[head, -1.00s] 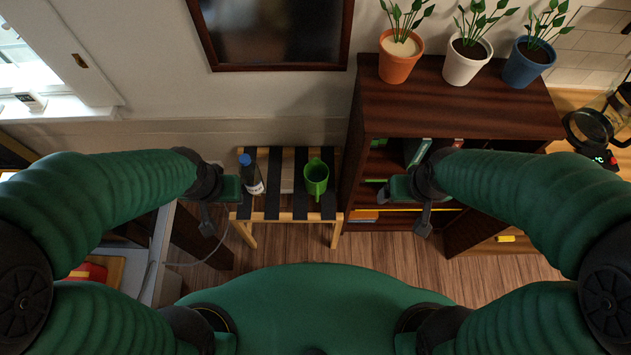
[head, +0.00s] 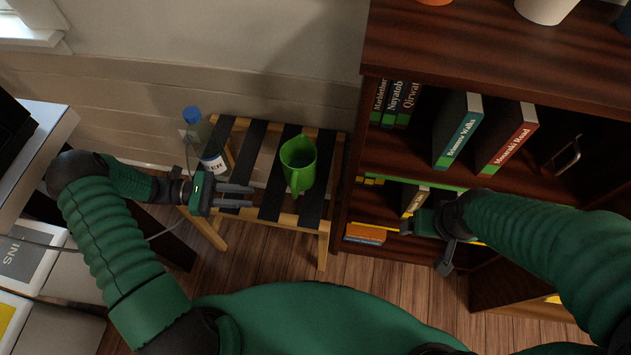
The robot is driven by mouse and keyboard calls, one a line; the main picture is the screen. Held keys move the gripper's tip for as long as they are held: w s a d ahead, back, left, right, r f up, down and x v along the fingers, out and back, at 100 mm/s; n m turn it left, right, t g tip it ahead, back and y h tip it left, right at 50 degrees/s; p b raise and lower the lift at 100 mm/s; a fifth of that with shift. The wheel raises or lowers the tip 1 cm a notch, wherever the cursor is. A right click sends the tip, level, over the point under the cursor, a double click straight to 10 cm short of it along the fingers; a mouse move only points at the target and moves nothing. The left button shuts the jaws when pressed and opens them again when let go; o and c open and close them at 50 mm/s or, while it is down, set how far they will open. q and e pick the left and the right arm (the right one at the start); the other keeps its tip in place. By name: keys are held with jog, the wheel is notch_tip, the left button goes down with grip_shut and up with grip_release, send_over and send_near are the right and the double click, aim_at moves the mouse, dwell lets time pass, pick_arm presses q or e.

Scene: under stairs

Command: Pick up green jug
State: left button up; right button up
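The green jug (head: 299,165) stands upright on a small wooden rack with black slats (head: 272,187), toward its right side. Its handle faces toward me. My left gripper (head: 252,196) is to the left of the jug, over the left part of the rack. Its two fingers point right toward the jug, with a gap between them and nothing held. My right gripper (head: 445,256) is on the right, in front of the bookshelf and apart from the jug. Its fingers hang down and I cannot tell whether they are open.
A bottle with a blue cap (head: 205,143) stands at the rack's left rear, close to my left gripper. A dark wooden bookshelf (head: 480,50) with several books is right of the rack. A white-topped unit (head: 35,150) is at left. Wooden floor (head: 270,262) is in front.

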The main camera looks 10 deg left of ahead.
aim_at(297, 195)
pick_arm(q)
jog(key=shift+w+a+f+n+t+h, duration=0.15)
jog(key=shift+w+f+n+t+h, duration=0.15)
jog(key=shift+f, duration=0.3)
jog(key=shift+w+a+f+n+t+h, duration=0.1)
jog(key=shift+w+a+f+n+t, duration=0.1)
jog(key=shift+f+t, duration=0.3)
jog(key=shift+w+d+r, duration=0.15)
jog(key=shift+d, duration=0.1)
jog(key=b+x, duration=0.1)
jog(key=x, duration=0.4)
jog(key=b+x, duration=0.1)
jog(key=x, duration=0.4)
jog(key=shift+d+r, duration=0.2)
jog(key=shift+d, duration=0.2)
jog(key=b+x, duration=0.1)
jog(key=x, duration=0.1)
jog(key=b+x, duration=0.1)
jog(key=x, duration=0.2)
jog(key=shift+s+d+f, duration=0.1)
jog(key=shift+s, duration=0.1)
jog(key=shift+w+d, duration=0.1)
jog(key=shift+d, duration=0.2)
pick_arm(e)
jog(key=x, duration=0.3)
jog(key=s+x, duration=0.1)
jog(key=x, duration=0.1)
jog(key=shift+w+d+f, duration=0.15)
jog(key=shift+d+f, duration=0.25)
jog(key=shift+f, duration=0.05)
